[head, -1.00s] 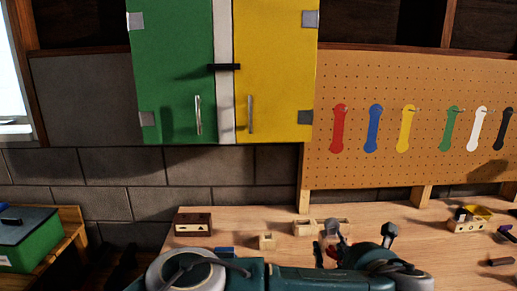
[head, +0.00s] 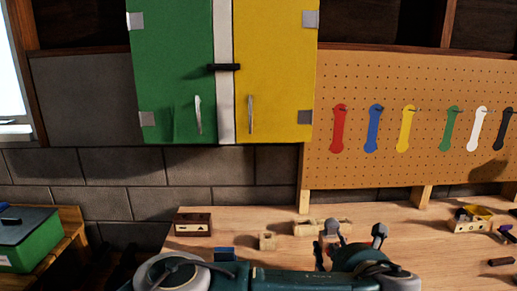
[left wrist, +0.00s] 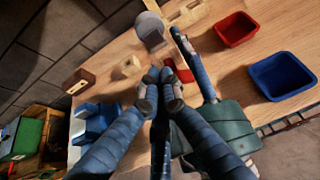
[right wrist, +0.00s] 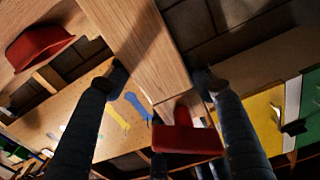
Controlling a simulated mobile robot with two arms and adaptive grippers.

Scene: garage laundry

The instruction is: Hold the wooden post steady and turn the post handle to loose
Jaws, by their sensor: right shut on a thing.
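The wooden post (right wrist: 130,40) shows in the right wrist view, between the fingertips of my right gripper (right wrist: 162,80). A red T-shaped handle (right wrist: 185,140) sits at the post's near end. My right gripper is shut on the post. In the left wrist view, the fingertips of my left gripper (left wrist: 160,78) are close together. A small red part (left wrist: 180,70) lies just beyond them, perhaps the handle; whether they touch it I cannot tell. In the head view, arm parts hide the post and handle.
The workbench (head: 440,245) carries a dark wooden block (head: 193,224), small pale blocks (head: 267,241), and a yellow-topped holder (head: 470,220). The left wrist view shows a red bin (left wrist: 237,29) and a blue bin (left wrist: 282,76). Cabinets (head: 175,60) and a pegboard (head: 400,90) hang behind.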

